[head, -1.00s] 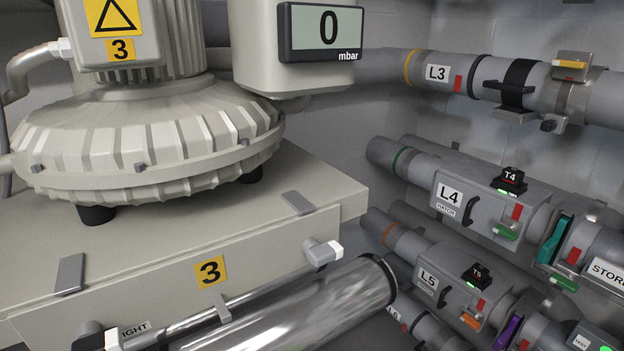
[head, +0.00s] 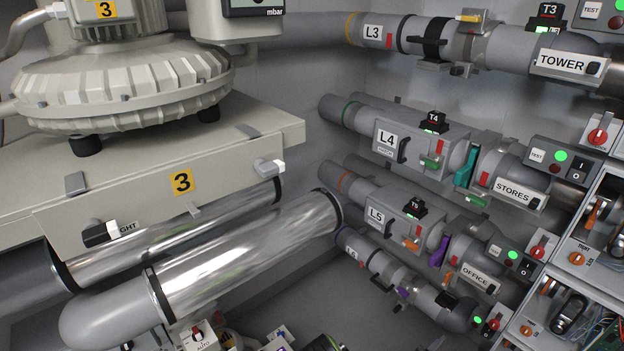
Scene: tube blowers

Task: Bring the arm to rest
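My gripper is not in view, and I can make out no part of my arm for certain. The task names no other object. The view holds blower 3 (head: 120,85) on its pale base box (head: 235,165) at the left. Grey tube lines run along the wall at the right: L3 (head: 405,32), L4 (head: 360,112) and L5 (head: 350,185).
A shiny metal pipe (head: 245,245) crosses the lower left before the base box. Open control boxes (head: 575,290) with switches stand at the right edge. Small items, partly cut off, lie along the bottom edge. Bare grey floor (head: 335,285) shows in the lower middle.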

